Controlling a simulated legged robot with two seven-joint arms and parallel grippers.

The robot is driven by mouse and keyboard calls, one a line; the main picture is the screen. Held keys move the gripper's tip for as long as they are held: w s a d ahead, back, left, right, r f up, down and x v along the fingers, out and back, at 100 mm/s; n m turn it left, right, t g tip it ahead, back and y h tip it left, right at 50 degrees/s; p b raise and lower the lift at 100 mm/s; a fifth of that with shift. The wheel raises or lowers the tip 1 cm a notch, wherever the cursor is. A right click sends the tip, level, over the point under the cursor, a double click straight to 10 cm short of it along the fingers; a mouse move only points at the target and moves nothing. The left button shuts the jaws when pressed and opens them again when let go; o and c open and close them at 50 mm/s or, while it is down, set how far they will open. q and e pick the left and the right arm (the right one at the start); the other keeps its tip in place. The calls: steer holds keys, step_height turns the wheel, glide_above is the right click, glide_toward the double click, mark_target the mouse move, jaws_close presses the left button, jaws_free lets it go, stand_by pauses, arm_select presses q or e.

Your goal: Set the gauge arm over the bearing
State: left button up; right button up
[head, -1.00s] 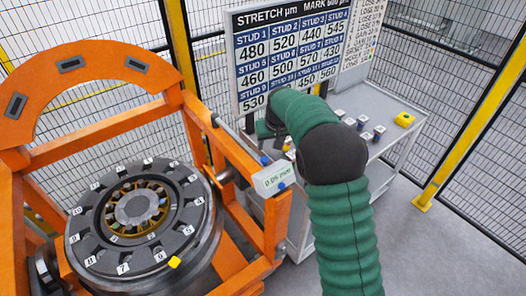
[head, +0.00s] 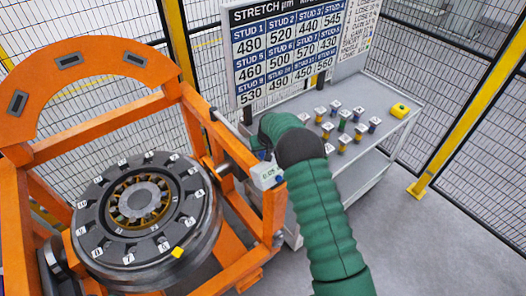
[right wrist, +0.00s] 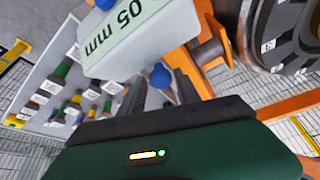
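The bearing (head: 139,203) sits in the middle of a dark round wheel end with numbered studs, inside an orange gantry. The gauge arm shows as a grey bar (head: 232,136) at the gantry's right side. Its pale gauge box (head: 267,176), marked in mm, stands to the right of the bearing, not over it. The box also shows close up in the right wrist view (right wrist: 145,38), with blue knobs. My right gripper (head: 264,146) is near the box; its fingers are hidden, and I cannot tell whether it touches. My left gripper is out of view.
The orange gantry frame (head: 225,150) lies between cart and wheel. Mesh fencing encloses the cell.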

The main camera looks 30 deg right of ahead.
steer(key=shift+w+f, duration=0.1)
steer(key=shift+w, duration=0.1)
steer(key=c, duration=0.5)
jaws_close()
steer(key=shift+d, duration=0.1)
